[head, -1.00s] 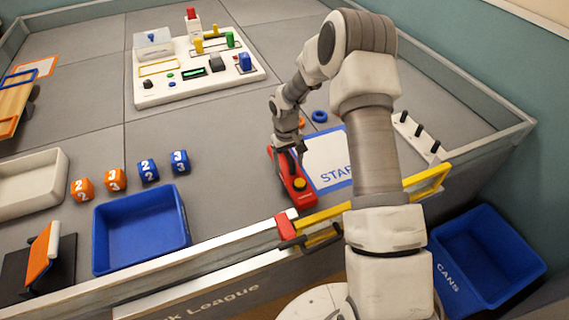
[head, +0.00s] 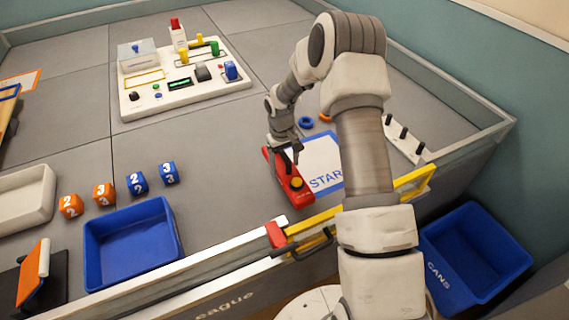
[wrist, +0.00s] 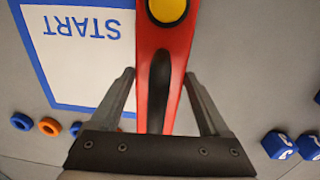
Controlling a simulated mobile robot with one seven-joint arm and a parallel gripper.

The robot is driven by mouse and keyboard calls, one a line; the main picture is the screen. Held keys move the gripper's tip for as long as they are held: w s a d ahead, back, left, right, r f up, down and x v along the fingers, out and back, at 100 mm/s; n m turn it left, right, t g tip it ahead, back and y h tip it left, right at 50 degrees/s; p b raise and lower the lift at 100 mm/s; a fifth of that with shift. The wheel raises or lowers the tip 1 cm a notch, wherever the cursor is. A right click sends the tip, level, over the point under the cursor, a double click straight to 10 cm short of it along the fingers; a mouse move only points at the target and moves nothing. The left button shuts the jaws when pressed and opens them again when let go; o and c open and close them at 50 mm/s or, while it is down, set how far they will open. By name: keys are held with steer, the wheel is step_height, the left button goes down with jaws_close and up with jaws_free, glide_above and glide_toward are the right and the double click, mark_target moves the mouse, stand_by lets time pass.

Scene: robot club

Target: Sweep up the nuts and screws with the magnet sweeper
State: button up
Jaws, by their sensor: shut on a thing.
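The red magnet sweeper (head: 305,198), with a yellow button and a black grip strip, lies on the grey field floor beside the START mat. My gripper (head: 288,155) is shut on its body from above. In the wrist view, the two fingers of my gripper (wrist: 160,78) sit on either side of the red sweeper (wrist: 146,45). I cannot make out any nuts or screws in either view. The far end of the sweeper is outside the wrist view.
The white START mat (head: 322,158) lies right of the sweeper, with small rings (head: 306,123) behind. A peg stand (head: 404,142) is further right. Numbered cubes (head: 137,183) and a blue tray (head: 132,240) are left. A control board (head: 190,95) stands behind. A yellow-railed field wall (head: 330,216) is in front.

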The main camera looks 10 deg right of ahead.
steer(key=shift+r+p, duration=2.8)
steer(key=shift+r, duration=2)
steer(key=shift+r, duration=0.15)
